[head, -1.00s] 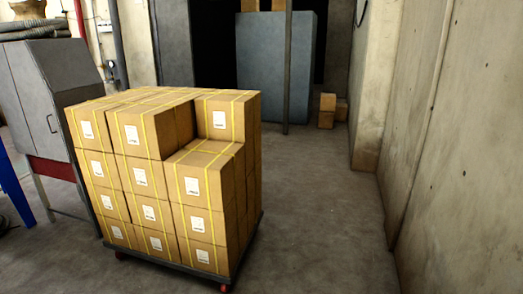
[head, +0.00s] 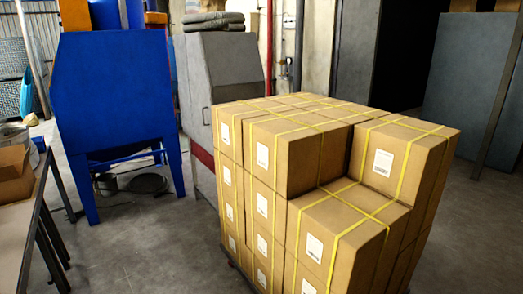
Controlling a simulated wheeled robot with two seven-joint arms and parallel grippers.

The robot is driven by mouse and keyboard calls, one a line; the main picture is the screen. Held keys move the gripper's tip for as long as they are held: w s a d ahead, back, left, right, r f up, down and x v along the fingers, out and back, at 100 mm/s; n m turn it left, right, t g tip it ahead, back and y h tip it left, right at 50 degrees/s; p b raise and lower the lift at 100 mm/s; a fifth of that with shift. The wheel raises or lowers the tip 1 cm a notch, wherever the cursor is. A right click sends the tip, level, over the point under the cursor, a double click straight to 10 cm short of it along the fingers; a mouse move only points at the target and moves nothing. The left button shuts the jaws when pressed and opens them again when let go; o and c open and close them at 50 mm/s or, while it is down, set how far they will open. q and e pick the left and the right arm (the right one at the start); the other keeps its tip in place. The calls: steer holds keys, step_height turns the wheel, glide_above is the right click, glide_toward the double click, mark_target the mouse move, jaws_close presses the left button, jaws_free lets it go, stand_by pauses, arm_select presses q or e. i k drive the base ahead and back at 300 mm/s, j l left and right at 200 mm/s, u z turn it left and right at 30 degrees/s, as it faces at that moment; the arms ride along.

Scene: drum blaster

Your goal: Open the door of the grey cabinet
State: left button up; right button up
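The grey cabinet (head: 222,68) stands behind the stack of boxes, at the upper middle of the head view. Neither of my grippers is in view.
Strapped cardboard boxes (head: 300,150) on a cart block the middle and right foreground. A blue machine (head: 112,95) on legs stands left of the cabinet. A table (head: 22,225) with an open carton (head: 14,172) is at the left edge. Floor (head: 150,240) between table and boxes is clear.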

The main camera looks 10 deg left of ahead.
mark_target(200, 86)
steer(key=i+j+u, duration=0.25)
steer(key=i+u, duration=0.65)
steer(key=i+l+u, duration=0.1)
steer(key=i+u, duration=0.35)
steer(key=i+j+z, duration=0.15)
steer(key=i, duration=0.35)
steer(key=i+j+z, duration=0.15)
steer(key=i, duration=0.35)
steer(key=i+j+z, duration=0.2)
steer(key=i, duration=0.3)
steer(key=i+j+z, duration=0.15)
steer(key=i, duration=0.3)
steer(key=i+j+z, duration=0.65)
steer(key=j, duration=0.3)
steer(key=i+j+z, duration=0.25)
steer(key=j, duration=0.15)
steer(key=i+j+z, duration=0.2)
steer(key=j, duration=0.2)
steer(key=k, duration=0.1)
